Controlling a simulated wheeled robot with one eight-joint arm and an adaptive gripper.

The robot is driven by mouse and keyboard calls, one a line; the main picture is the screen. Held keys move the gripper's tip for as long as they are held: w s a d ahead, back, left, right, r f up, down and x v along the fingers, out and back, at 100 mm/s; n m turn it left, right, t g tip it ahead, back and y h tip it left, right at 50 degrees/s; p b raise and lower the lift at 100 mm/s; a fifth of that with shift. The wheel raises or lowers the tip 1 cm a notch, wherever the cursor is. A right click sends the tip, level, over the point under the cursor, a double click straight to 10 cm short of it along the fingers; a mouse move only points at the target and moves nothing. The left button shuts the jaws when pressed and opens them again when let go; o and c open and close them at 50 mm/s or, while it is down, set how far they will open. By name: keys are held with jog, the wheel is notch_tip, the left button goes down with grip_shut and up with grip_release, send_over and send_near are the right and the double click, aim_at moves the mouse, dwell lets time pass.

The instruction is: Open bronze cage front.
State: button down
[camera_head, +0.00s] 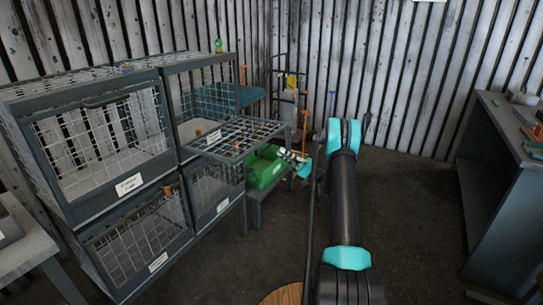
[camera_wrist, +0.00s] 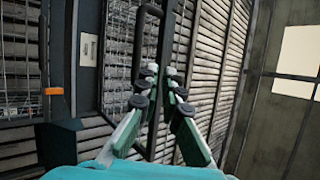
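Several wire cages with dark frames stand stacked at the left of the head view. The upper left cage (camera_head: 100,142) and the two lower ones have their mesh fronts up. A mesh panel (camera_head: 245,136) lies level before the upper right cage (camera_head: 207,95). The labels are too small to read, so I cannot tell which cage is bronze. My gripper (camera_head: 284,153) is by the right end of this panel, near the green box. In the wrist view my gripper (camera_wrist: 161,77) has its fingertips slightly apart, with a dark bar-shaped handle (camera_wrist: 137,48) just beyond them. Contact is unclear.
A green box (camera_head: 263,170) sits on a low stand under the level panel. A dark workbench (camera_head: 500,170) with items on it stands at the right. A grey table (camera_head: 22,240) is at the lower left. The floor (camera_head: 410,200) between is mostly clear.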

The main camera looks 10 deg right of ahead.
jog(key=s+a+r+m+t+h, duration=0.3)
jog(key=a+r+m+h, duration=0.3)
jog(key=m, duration=0.8)
jog(key=s+d+f+m+h, duration=0.1)
jog(key=s+m+h, duration=0.7)
jog(key=s+m, duration=0.25)
jog(key=w+a+m, duration=0.1)
jog(key=w+a, duration=0.5)
jog(key=a, duration=0.1)
jog(key=shift+t, duration=0.3)
jog(key=shift+w, duration=0.15)
jog(key=shift+w+a+r, duration=0.15)
jog(key=shift+r, duration=2.6)
